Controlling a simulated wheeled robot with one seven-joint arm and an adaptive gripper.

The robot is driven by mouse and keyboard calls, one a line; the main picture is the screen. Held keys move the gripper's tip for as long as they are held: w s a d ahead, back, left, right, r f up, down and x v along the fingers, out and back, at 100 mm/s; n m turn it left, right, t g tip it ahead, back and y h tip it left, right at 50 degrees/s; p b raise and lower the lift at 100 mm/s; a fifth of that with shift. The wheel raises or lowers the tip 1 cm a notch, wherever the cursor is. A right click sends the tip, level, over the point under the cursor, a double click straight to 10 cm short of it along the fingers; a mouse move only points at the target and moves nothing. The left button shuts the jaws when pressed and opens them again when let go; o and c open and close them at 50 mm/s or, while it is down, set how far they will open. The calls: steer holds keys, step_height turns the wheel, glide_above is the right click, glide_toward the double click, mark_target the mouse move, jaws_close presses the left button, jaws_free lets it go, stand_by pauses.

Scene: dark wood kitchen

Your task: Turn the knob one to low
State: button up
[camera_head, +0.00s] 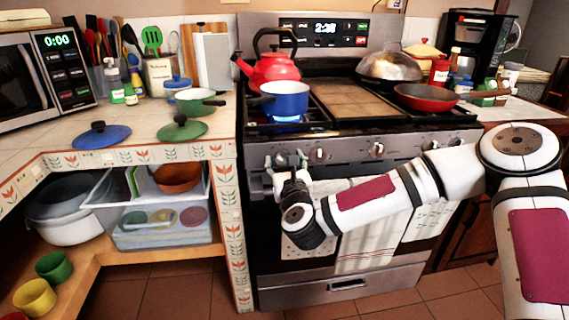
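A row of knobs runs along the front panel (345,150) of the stove. Clear ones are a left-hand knob (320,154), a middle knob (377,150) and a right knob (428,145). My gripper (289,164) is at the left end of the panel, right in front of the leftmost knob area. It hides much of what is there, so I cannot tell whether it touches a knob or how its fingers stand. A blue flame (287,119) burns under the blue pot (285,99) on the front left burner.
A red kettle (268,72) stands behind the pot, and a red pan (426,97) sits at the right. Towels (365,222) hang on the oven front below my arm. The tiled counter edge (226,165) is close to the left of my gripper.

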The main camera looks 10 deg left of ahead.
steer(key=shift+w+a, duration=0.1)
steer(key=shift+w, duration=0.2)
steer(key=c, duration=1.2)
steer(key=shift+o, duration=0.2)
